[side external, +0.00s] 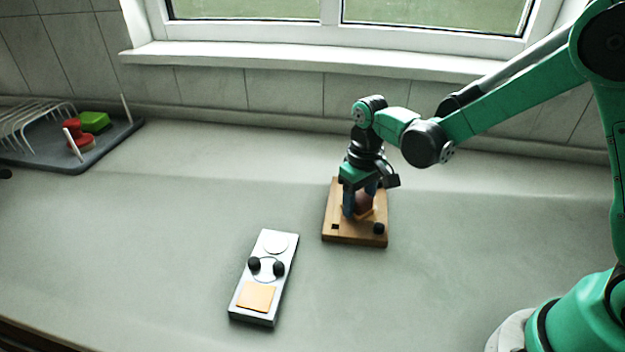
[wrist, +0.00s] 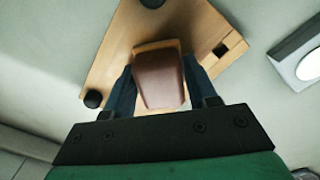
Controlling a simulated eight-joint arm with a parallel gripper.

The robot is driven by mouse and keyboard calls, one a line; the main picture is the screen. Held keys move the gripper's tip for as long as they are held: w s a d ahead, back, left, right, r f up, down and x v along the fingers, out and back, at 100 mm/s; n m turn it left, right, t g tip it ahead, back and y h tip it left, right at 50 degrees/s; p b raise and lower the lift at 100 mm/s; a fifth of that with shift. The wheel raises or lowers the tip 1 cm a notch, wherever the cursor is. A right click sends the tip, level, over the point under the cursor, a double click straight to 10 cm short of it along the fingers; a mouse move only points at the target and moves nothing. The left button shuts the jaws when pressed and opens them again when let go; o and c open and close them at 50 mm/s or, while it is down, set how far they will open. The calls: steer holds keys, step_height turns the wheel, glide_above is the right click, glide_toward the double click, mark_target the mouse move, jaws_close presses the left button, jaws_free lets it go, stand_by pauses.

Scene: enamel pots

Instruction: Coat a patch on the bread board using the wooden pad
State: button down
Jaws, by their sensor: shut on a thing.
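The bread board (side external: 341,232) is a brown wooden rectangle on the worktop, with a dark square near its front left corner and a black knob at its front right. It also shows in the wrist view (wrist: 200,28). My gripper (side external: 360,208) points down over the board with its fingers shut on the wooden pad (wrist: 158,80), which has a reddish-brown grip and a lighter base. In the side view the pad (side external: 364,203) is partly hidden by the fingers. It is at the board's surface; I cannot tell whether it touches. No coated patch is clearly visible.
A silver tray (side external: 247,272) with an orange-yellow square, two black knobs and round pale areas lies left of the board. A grey dish rack (side external: 45,160) with red and green items stands at the far left. A window sill runs behind. The worktop between is clear.

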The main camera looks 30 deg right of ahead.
steer(key=shift+w+d, duration=1.85)
steer(key=shift+w, duration=0.15)
steer(key=shift+s+d, duration=0.15)
steer(key=shift+d, duration=0.05)
steer(key=shift+s+d, duration=0.15)
steer(key=shift+s, duration=0.05)
steer(key=shift+s+a, duration=2.7)
steer(key=shift+s, duration=0.15)
steer(key=shift+f, duration=0.1)
steer(key=shift+w+d, duration=0.1)
steer(key=shift+w+d+f, duration=0.1)
steer(key=shift+w+d, duration=1.15)
steer(key=shift+w, duration=0.05)
steer(key=shift+w+d, duration=1.35)
steer(key=shift+w, duration=0.15)
